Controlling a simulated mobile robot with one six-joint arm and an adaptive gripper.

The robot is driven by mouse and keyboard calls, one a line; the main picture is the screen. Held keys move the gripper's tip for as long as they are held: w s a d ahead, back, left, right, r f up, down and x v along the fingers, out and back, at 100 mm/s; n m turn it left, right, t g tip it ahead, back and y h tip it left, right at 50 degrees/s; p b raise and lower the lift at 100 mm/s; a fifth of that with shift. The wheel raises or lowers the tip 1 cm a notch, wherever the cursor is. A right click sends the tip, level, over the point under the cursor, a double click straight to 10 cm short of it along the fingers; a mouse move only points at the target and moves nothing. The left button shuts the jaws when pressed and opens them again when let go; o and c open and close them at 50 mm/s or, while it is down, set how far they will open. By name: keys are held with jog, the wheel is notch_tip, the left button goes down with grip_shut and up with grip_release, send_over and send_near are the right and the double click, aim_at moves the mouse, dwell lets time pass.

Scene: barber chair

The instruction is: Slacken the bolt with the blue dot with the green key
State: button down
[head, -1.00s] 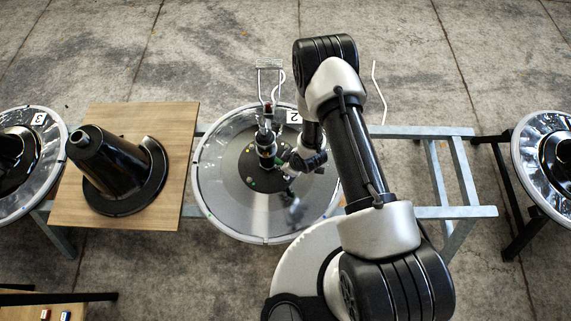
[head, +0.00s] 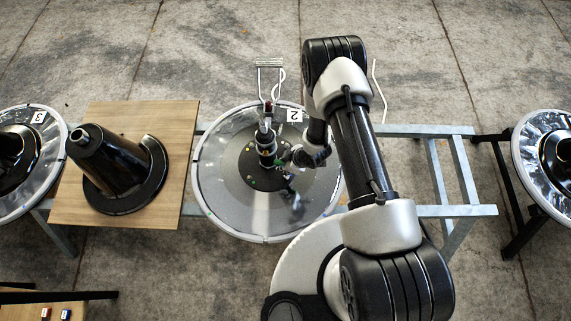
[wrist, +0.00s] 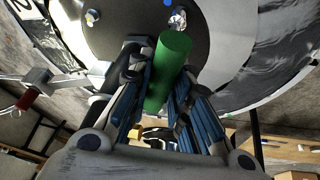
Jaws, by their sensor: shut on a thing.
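My gripper (wrist: 170,90) is shut on the green key (wrist: 170,72), a thick green cylinder. In the wrist view, a silver bolt (wrist: 177,20) shows just past the key's far end, with the blue dot (wrist: 168,3) above it at the frame's top edge. I cannot tell whether key and bolt touch. In the head view, my gripper (head: 284,160) is at the right of the central post (head: 266,145) on the round chair base (head: 215,200) marked 2. The key is small there, and the bolt and blue dot cannot be made out.
A wooden board (head: 95,220) with a black cone-shaped part (head: 110,165) lies left of the base. A metal footrest (head: 269,66) sticks out behind the post. A grey bench frame (head: 455,211) runs to the right. Other round bases stand at both sides.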

jog(key=shift+n+g+y, duration=0.3)
jog(key=shift+n+g, duration=0.1)
jog(key=shift+n, duration=0.8)
jog(key=n+g, duration=0.1)
jog(key=n, duration=0.2)
jog(key=shift+s, duration=0.1)
jog(key=shift+n+g, duration=0.4)
jog(key=shift+n, duration=0.4)
jog(key=n+g, duration=0.1)
jog(key=n, duration=0.2)
jog(key=shift+n+g, duration=0.3)
jog(key=shift+s+n, duration=0.15)
jog(key=shift+n, duration=0.35)
